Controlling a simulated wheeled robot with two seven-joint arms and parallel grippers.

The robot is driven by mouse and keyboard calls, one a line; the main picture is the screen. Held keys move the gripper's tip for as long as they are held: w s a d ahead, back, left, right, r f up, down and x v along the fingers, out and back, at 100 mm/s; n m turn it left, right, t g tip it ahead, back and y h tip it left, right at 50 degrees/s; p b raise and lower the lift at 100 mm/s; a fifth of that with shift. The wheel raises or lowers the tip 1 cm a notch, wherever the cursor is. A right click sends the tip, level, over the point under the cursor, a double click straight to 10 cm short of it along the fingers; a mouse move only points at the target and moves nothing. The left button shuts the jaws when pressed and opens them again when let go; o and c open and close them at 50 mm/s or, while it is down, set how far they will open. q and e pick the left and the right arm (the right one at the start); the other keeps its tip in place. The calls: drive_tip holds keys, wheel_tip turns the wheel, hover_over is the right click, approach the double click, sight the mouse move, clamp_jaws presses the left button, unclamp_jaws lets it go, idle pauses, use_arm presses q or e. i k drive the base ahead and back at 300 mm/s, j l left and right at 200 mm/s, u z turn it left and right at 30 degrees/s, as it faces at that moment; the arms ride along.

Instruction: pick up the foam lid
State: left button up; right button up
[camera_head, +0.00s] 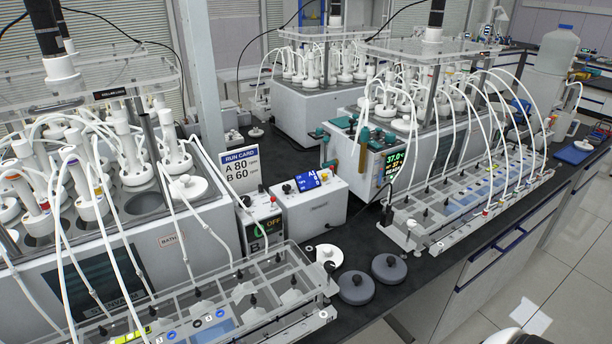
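Which item is the foam lid is not certain from this view. Two dark grey round lids with small knobs, one nearer (356,287) and one farther right (389,267), lie flat and close together on the black bench top. A white round lid with a knob (329,254) lies just behind them, beside the clear rack. Another white round lid (188,187) sits on top of the left water bath. Neither of my grippers shows in the head view, and nothing is seen held.
The left bath (200,236) and right bath (362,172) carry bottles with white tubes. Control boxes (311,201) and a run card (241,171) stand between them. Clear racks (270,310) flank the lids.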

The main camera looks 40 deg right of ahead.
sight(357, 288)
drive_tip(key=z, duration=1.55)
